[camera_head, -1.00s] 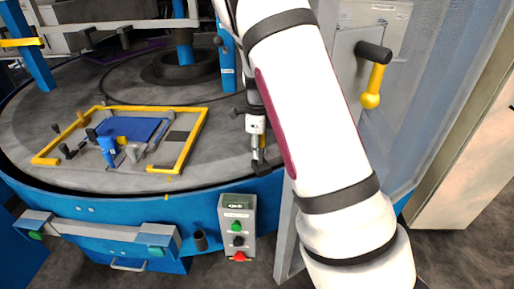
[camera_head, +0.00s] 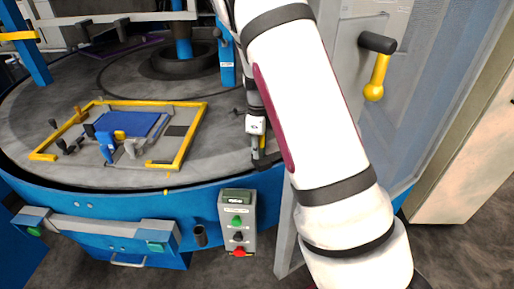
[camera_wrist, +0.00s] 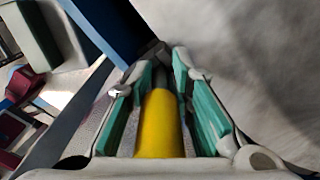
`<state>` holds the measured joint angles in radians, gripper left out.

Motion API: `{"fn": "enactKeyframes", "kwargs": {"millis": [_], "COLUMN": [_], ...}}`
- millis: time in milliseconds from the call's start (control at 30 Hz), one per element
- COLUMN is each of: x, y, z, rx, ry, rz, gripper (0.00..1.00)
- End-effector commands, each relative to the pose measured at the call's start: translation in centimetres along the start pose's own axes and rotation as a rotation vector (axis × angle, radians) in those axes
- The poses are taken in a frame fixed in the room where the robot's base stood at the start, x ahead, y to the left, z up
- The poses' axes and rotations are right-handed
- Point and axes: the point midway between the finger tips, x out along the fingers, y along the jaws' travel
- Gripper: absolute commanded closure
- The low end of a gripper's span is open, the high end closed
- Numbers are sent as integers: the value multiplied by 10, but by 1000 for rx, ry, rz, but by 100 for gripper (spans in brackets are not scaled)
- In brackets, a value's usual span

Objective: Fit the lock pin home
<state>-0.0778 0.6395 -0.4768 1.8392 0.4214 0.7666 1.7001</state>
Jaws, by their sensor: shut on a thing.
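A yellow cylinder with a dark, narrower far end (camera_wrist: 160,125), which looks like the lock pin, lies lengthwise between the teal pads of my gripper (camera_wrist: 163,76) in the wrist view. My gripper is shut on it. In the head view my gripper (camera_head: 257,151) points down over the right part of the round grey turntable (camera_head: 215,165), near its front rim, and a sliver of yellow shows at its fingers. The pin's lower end is mostly hidden in the head view. I cannot make out a hole for it, nor whether it touches anything.
A yellow frame (camera_head: 193,136) with a blue plate (camera_head: 133,123) and small clamps sits on the turntable's left side. A button box (camera_head: 237,222) hangs at the front. A grey cabinet with a yellow-handled crank (camera_head: 374,88) stands right. A blue part (camera_wrist: 112,28) is close beyond my fingers.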

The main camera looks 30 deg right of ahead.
Motion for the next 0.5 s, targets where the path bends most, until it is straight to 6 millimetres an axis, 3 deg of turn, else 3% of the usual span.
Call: {"fn": "enactKeyframes", "kwargs": {"millis": [67, 100, 200, 500], "x": [2, 2, 2, 2], "y": [0, 0, 0, 0], "z": [0, 0, 0, 0], "rx": [0, 0, 0, 0], "ry": [0, 0, 0, 1], "rz": [0, 0, 0, 0], "gripper": [100, 71, 54, 54]}}
